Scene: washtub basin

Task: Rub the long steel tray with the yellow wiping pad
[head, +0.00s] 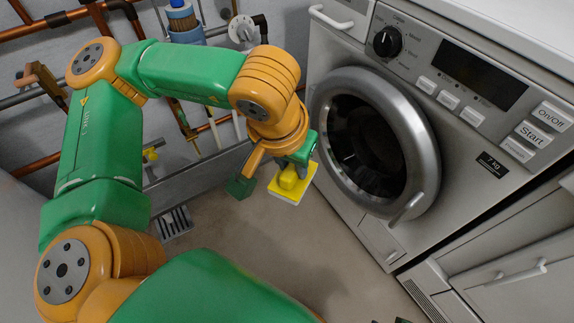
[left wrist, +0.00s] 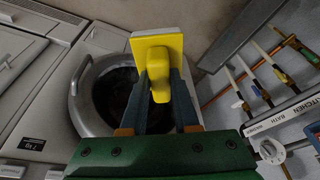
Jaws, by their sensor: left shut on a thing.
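The yellow wiping pad (head: 290,187) is a yellow block handle on a flat yellow plate with a pale underside. My left gripper (head: 297,163) is shut on its handle and holds it in front of the washing machine. In the left wrist view the pad (left wrist: 158,52) sits between the two fingers (left wrist: 158,88), its plate beyond the fingertips. A long grey metal strip (head: 198,187) along the wall foot looks like the long steel tray; it also shows in the left wrist view (left wrist: 238,38). The pad appears apart from it. My right gripper is not in view.
A washing machine (head: 480,95) with a round door (head: 425,150) stands at the right. Copper pipes (head: 40,30) and a wall valve (head: 243,30) are at the back left. A floor drain grate (head: 174,222) lies below the strip. The beige floor (head: 300,250) is clear.

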